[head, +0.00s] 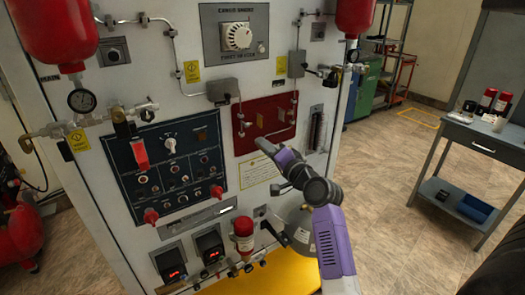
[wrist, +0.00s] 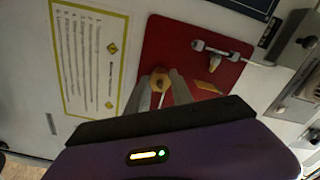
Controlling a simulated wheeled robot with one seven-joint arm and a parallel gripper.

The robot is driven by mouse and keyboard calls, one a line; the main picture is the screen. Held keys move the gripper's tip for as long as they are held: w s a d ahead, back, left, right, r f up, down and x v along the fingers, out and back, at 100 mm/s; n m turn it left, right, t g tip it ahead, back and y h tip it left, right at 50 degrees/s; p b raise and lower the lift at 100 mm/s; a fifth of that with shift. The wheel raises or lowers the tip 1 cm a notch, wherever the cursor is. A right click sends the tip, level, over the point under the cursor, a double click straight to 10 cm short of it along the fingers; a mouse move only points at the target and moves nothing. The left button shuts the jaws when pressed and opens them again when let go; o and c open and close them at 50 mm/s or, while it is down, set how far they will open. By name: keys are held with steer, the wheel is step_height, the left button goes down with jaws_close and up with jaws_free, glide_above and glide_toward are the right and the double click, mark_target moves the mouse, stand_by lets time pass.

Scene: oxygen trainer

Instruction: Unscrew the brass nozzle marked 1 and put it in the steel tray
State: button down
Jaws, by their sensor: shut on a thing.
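My gripper (wrist: 161,88) is shut on a brass nozzle (wrist: 159,78) at the edge of the red panel (wrist: 190,50). The nozzle's round end shows between the two fingertips in the wrist view; I cannot read a number on it. In the head view my gripper (head: 266,146) is at the lower part of the red panel (head: 277,105) and hides the held nozzle. Another brass-coloured piece (wrist: 214,60) sits on a metal fitting farther along the red panel. I cannot make out the steel tray clearly in either view.
A grey table (head: 480,140) with red-and-black bottles and small items stands at the right. Open floor lies between cabinet and table.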

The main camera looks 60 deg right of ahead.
steer(key=shift+f, duration=0.1)
steer(key=n+b, duration=0.2)
steer(key=shift+f+n, duration=0.2)
steer(key=shift+n, duration=0.1)
steer(key=shift+r+n+b, duration=0.2)
steer(key=shift+n+b, duration=0.1)
steer(key=shift+n, duration=0.3)
steer(key=shift+n+b, duration=0.5)
steer(key=c, duration=1.1)
jaws_free()
steer(key=shift+s+a, duration=0.1)
steer(key=shift+s, duration=0.05)
